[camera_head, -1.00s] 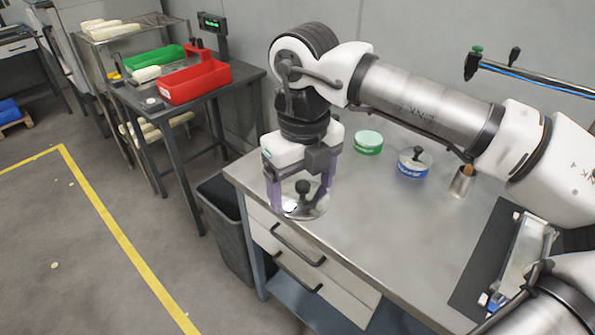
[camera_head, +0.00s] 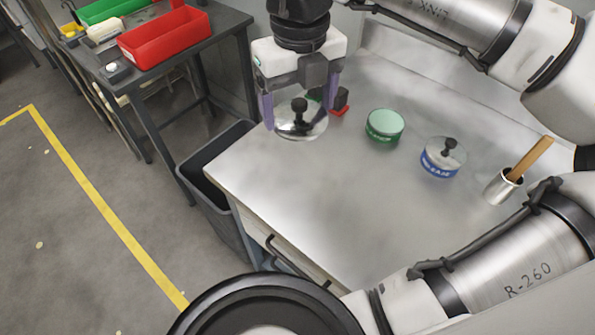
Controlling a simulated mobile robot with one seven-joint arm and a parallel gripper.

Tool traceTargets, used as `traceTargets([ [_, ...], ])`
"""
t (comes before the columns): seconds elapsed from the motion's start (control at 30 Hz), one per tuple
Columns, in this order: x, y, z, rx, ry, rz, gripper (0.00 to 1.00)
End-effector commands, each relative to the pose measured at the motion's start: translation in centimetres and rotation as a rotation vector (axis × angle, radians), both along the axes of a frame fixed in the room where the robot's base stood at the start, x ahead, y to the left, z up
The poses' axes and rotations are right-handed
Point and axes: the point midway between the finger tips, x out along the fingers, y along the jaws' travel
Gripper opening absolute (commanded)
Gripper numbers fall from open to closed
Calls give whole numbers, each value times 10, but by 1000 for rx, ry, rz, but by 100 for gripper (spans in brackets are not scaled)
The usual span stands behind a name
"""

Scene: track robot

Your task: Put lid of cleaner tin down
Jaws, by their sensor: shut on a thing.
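My gripper (camera_head: 300,105) is shut on a round silver lid (camera_head: 310,130) with a black knob, one purple finger at each side. The lid hangs level over the back left part of the steel bench; its exact height above the top is hard to tell. A green tin (camera_head: 385,128) with a pale green top and no knobbed lid stands to its right, apart from it. Further right is a blue tin (camera_head: 440,165) under a silver lid with a black knob. The tin labels are too small to read surely.
A small red and black object (camera_head: 341,103) is behind my gripper. A metal cup (camera_head: 498,190) with a wooden handle stands at the right. The bench top (camera_head: 310,195) is bare in front. A dark bin (camera_head: 215,185) and a side table with a red tray (camera_head: 165,35) are left.

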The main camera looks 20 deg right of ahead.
Motion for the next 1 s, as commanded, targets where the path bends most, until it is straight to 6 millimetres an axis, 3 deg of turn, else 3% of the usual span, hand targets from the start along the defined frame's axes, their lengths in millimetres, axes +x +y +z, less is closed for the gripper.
traceTargets([
  [0.5, 0, 0, -134, 2, 1, 0, 58],
  [0.83, 0, 0, -162, 1, 0, 1, 58],
  [1.0, 0, 0, -189, 1, 1, 1, 58],
])
